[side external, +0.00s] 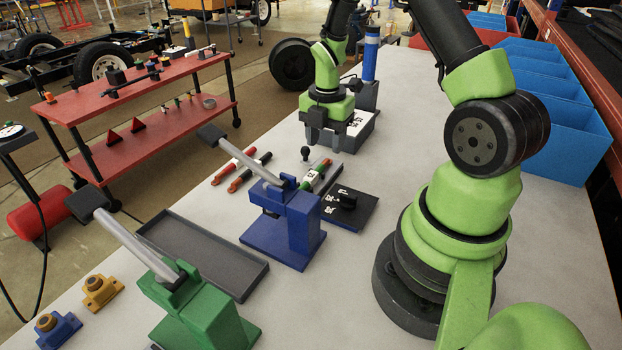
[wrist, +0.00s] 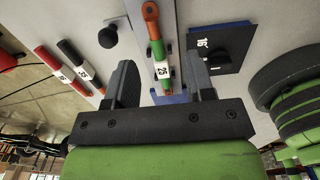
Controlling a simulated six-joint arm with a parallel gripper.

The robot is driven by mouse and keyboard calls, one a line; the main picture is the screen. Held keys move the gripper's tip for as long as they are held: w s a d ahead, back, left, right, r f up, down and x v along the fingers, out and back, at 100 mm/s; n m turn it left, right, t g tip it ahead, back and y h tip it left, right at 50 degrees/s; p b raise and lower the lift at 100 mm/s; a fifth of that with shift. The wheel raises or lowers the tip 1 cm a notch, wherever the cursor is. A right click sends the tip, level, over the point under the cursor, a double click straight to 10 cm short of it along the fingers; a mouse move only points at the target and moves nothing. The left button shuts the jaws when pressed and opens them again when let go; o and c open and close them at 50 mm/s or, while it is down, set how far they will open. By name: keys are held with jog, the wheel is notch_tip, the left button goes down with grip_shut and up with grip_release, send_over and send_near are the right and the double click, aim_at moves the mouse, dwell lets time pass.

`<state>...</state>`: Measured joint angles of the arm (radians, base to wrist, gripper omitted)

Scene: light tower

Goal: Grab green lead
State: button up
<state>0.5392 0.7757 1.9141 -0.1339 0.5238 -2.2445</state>
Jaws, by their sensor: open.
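The green lead (side external: 313,178) is a slim green stick with an orange-red end and a white label, beside the blue lever press. In the wrist view the green lead (wrist: 158,50) runs up and down the picture, its label (wrist: 163,71) reading 25. My gripper (side external: 328,140) points down beyond the lead in the side view, apart from it. In the wrist view my gripper (wrist: 160,82) is open and empty; its two fingers appear on either side of the lead's line.
A red lead (side external: 233,166) and a black lead (side external: 250,171) lie to the left. A black knob (side external: 305,153) stands near the green lead. A dark plate with a dial (side external: 347,206) is to the right. The blue press (side external: 291,225) and green press (side external: 205,315) stand nearer the camera.

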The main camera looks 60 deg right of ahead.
aim_at(323, 165)
jog(key=f, duration=0.5)
jog(key=shift+w+d+f, duration=0.15)
jog(key=shift+w+f, duration=0.15)
jog(key=shift+f, duration=0.1)
grip_shut()
